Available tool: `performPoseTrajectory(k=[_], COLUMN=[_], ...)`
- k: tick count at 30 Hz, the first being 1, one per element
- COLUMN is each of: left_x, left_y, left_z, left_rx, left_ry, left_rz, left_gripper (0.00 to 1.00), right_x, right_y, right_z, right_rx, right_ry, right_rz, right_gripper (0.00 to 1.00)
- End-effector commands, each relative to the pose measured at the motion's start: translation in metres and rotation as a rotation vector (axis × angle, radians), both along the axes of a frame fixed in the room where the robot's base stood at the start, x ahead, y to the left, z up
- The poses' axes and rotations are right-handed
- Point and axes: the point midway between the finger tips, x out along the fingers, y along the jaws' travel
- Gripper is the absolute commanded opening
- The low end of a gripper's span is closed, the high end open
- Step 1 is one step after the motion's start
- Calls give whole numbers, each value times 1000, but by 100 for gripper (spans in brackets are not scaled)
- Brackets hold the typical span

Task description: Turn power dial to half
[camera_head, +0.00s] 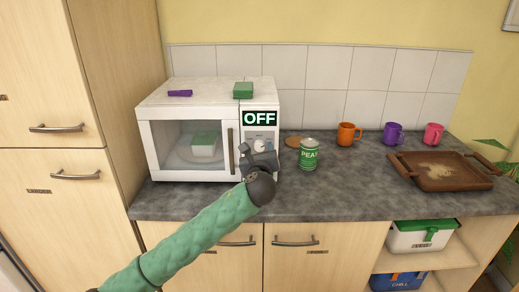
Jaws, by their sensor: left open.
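The white microwave (192,91) stands on the grey counter at the left, its door closed. A label on its panel reads OFF. The power dial (260,145) is a pale round knob on the front panel under that label. My left gripper (258,153) is in front of the lower panel at the dial, open, and partly covers the panel. Whether its fingers touch the dial I cannot tell. A green-lidded container (204,144) shows behind the microwave's glass. My right gripper is not in view.
A green PEAS can (309,155) stands on the counter (330,195) close right of my gripper. Orange (347,134), purple (392,134) and pink (433,134) mugs and a brown tray (408,171) are further right. A green box (243,90) and purple item (180,93) lie on the microwave.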

Motion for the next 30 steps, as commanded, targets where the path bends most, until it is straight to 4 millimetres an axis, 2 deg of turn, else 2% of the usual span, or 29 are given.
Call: performPoseTrajectory(k=[9,15,16,23,30], left_x=[2,2,2,2,2], left_y=[0,0,0,0,0], left_z=[0,0,0,-1,-1], left_rx=[0,0,0,-15,-114], left_ry=[0,1,1,1,2], left_rz=[0,0,0,0,0], left_gripper=[53,14,10,11,11], right_x=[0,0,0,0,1], right_y=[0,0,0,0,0], right_z=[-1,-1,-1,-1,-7], right_rx=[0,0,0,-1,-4], right_ry=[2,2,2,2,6], right_rz=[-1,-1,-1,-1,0], right_gripper=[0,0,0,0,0])
